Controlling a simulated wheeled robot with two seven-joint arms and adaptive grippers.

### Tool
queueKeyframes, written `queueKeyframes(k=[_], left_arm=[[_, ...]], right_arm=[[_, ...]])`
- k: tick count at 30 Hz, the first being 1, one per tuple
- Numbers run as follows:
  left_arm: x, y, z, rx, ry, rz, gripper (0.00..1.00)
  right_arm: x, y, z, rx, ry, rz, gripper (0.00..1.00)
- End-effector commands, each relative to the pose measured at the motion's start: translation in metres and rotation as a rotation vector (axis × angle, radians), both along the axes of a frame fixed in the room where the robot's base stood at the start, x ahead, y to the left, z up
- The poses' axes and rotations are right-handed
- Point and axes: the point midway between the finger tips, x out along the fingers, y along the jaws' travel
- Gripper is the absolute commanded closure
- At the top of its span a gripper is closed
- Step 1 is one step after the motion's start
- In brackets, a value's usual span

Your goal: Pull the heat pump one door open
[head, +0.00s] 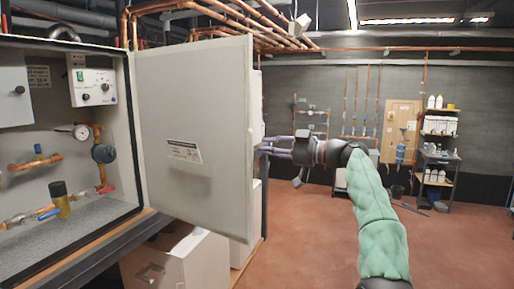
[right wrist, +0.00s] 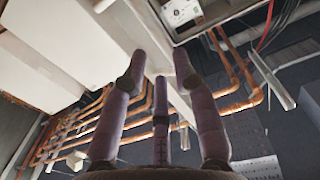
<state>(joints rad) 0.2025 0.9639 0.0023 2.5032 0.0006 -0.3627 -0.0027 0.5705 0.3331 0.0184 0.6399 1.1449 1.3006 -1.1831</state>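The heat pump one cabinet (head: 65,225) stands at the left in the head view with its inside exposed. Its pale door (head: 205,110) is swung wide open and stands out toward the right, with a small label on its inner face. My right gripper (head: 268,146) is at the door's right edge, and its fingertips are partly hidden behind the door. In the right wrist view its purple fingers (right wrist: 160,62) are spread apart, with the pale door panel (right wrist: 165,20) beyond them. I cannot tell whether they touch it. My left gripper is in neither view.
White boxes (head: 190,262) sit below the door. Copper pipes (head: 265,22) run overhead. A shelf with bottles (head: 438,150) and a wooden board (head: 400,125) are at the back wall. The reddish floor (head: 310,235) is open at centre and right.

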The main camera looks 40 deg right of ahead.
Motion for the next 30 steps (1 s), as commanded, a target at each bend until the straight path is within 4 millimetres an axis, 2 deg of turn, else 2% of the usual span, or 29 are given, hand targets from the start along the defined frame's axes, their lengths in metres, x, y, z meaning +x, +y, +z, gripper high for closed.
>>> queueKeyframes(k=[1,6,12,30], left_arm=[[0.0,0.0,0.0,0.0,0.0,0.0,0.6],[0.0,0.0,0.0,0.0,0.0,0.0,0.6],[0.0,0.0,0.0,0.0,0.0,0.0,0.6],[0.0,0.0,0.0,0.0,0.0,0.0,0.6]], right_arm=[[-0.01,-0.007,0.0,0.0,0.001,-0.005,0.71],[-0.035,-0.024,-0.002,0.0,0.004,-0.003,0.71],[-0.053,-0.036,-0.003,0.001,0.006,-0.001,0.71],[-0.057,-0.038,-0.003,0.001,0.004,0.002,0.71]])
